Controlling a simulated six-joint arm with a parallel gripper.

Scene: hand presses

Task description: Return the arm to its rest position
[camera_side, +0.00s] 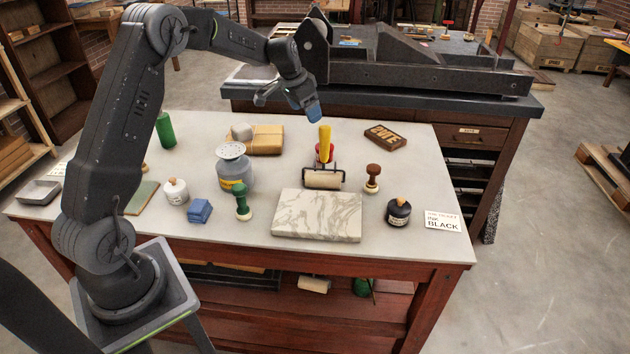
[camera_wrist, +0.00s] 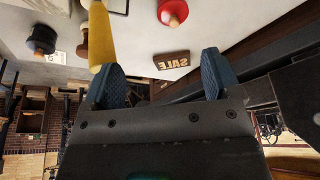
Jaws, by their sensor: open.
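My gripper (camera_side: 288,107) hangs over the back middle of the grey work table (camera_side: 405,225), well above its top, with the arm reaching in from the left. In the wrist view its two blue fingers (camera_wrist: 163,78) stand wide apart with nothing between them. An ink roller (camera_side: 323,180) with an upright yellow handle (camera_side: 325,136) stands just to the right of and below the gripper. In the wrist view the yellow handle (camera_wrist: 101,40) shows close to the left finger; the side view shows a gap.
A marbled slab (camera_side: 318,216), black ink pot (camera_side: 398,212), dark-knobbed stamp (camera_side: 372,178), grey-lidded can (camera_side: 234,167) and lettered wooden block (camera_side: 385,136) stand around. A red pot shows in the wrist view (camera_wrist: 172,12). A heavy dark press (camera_side: 420,78) stands behind the gripper.

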